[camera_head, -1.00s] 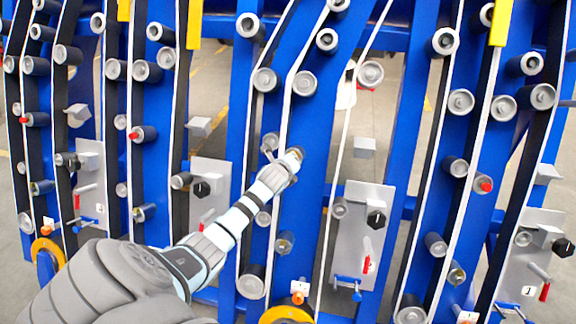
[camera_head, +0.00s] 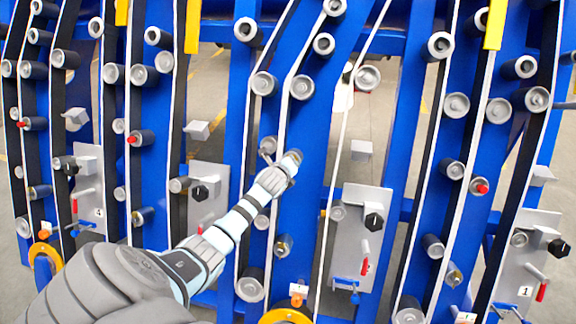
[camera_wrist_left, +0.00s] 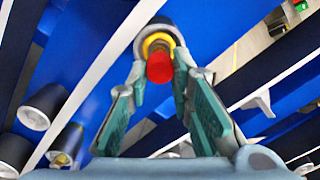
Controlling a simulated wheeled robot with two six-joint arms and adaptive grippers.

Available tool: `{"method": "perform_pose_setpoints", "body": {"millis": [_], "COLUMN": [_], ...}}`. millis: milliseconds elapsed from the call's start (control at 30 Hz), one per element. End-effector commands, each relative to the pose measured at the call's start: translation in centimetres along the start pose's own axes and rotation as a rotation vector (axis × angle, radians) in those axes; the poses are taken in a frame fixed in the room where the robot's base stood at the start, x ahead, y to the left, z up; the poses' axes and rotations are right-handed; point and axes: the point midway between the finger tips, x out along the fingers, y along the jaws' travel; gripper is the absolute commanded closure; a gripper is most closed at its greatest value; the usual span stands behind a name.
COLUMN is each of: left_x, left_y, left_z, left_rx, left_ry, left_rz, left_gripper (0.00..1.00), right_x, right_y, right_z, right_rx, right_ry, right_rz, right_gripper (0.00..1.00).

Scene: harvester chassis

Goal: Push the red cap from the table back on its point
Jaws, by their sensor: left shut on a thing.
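My left gripper (camera_head: 283,170) reaches up from the lower left to a roller on the middle blue panel (camera_head: 318,130). In the left wrist view, the red cap (camera_wrist_left: 160,67) is between the fingertips of the left gripper (camera_wrist_left: 160,82), which is shut on it. The cap lines up with a yellow ring (camera_wrist_left: 157,43) at the end of a dark roller (camera_wrist_left: 160,24). I cannot tell whether it is fully seated there. In the head view the gripper hides the cap. My right gripper is not in view.
Other rollers carry red caps, at the right (camera_head: 481,187) and left (camera_head: 132,139). Grey plates with black knobs (camera_head: 373,221) and red handles (camera_head: 365,250) stand lower down. White and black strips run between many rollers close around my arm.

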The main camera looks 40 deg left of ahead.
Motion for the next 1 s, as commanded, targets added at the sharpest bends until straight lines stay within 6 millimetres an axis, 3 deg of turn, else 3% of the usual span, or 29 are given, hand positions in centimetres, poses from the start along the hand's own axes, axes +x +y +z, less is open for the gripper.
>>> {"method": "perform_pose_setpoints", "body": {"millis": [500,1000], "left_x": [0.0,2.0], "left_y": [0.0,0.1], "left_z": [0.1,0.0], "left_rx": [0.000,0.000], "left_ry": [0.000,-0.001], "left_rz": [0.000,0.000], "left_gripper": [0.91,0.91], "right_x": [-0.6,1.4], "right_y": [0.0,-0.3], "right_z": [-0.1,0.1], "right_rx": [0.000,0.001], "right_ry": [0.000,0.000], "right_rz": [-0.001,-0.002], "right_gripper": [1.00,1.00]}}
